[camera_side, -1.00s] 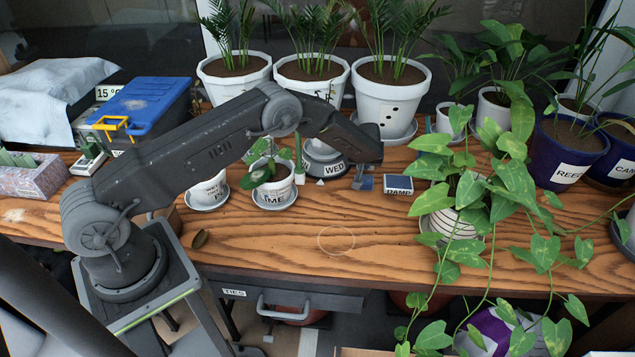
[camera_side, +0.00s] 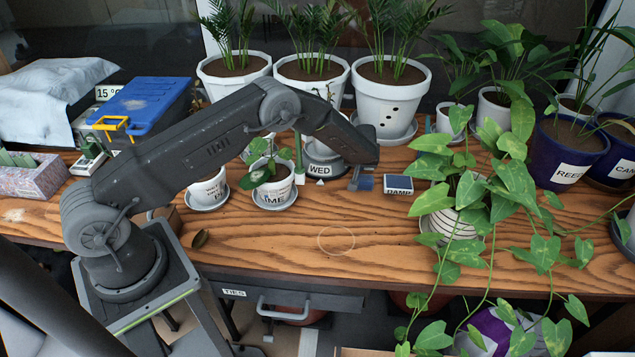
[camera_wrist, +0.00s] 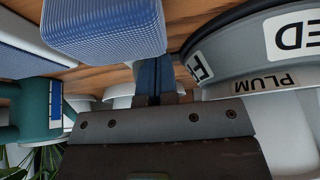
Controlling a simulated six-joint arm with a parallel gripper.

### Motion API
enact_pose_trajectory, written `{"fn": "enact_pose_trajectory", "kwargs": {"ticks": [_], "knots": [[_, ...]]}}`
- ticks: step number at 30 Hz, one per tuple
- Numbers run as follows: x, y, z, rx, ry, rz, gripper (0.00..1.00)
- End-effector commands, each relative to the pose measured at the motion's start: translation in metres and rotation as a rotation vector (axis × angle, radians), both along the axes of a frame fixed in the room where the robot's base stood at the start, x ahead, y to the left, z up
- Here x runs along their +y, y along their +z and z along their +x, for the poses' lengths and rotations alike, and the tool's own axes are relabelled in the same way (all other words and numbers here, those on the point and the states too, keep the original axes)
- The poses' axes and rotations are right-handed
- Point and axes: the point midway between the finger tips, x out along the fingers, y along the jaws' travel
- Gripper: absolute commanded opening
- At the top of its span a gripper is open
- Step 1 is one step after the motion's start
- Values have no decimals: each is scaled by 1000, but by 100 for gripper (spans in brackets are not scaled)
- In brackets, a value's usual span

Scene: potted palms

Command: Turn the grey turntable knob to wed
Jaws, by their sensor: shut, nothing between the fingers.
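The grey turntable knob (camera_side: 324,168) stands on the wooden table behind my forearm, which hides part of it. Its WED label (camera_side: 319,170) faces the front, directly above a small white triangle (camera_side: 320,182) on the table. In the wrist view the turntable (camera_wrist: 243,55) fills the right side, with the end of the WED label, part of an F label and a PLUM label upside down. My gripper (camera_side: 355,184) is low at the turntable's right side. Its fingers show shut and empty in the wrist view (camera_wrist: 154,75), close beside the turntable; I cannot tell if they touch it.
A potted plant (camera_side: 273,187) stands left of the turntable, and a trailing plant (camera_side: 455,205) at right.

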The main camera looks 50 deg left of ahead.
Motion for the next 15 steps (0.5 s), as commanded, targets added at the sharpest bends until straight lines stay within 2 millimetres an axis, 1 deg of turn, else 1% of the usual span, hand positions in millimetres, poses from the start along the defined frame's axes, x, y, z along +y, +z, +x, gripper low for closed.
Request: {"fn": "enact_pose_trajectory", "kwargs": {"ticks": [1,9,12,15], "knots": [[-1,8,2,-7,-2,0,0],[-2,41,3,-12,-4,-2,0],[-3,52,4,-13,-7,-1,0],[-3,59,4,-13,-7,-1,0]]}}
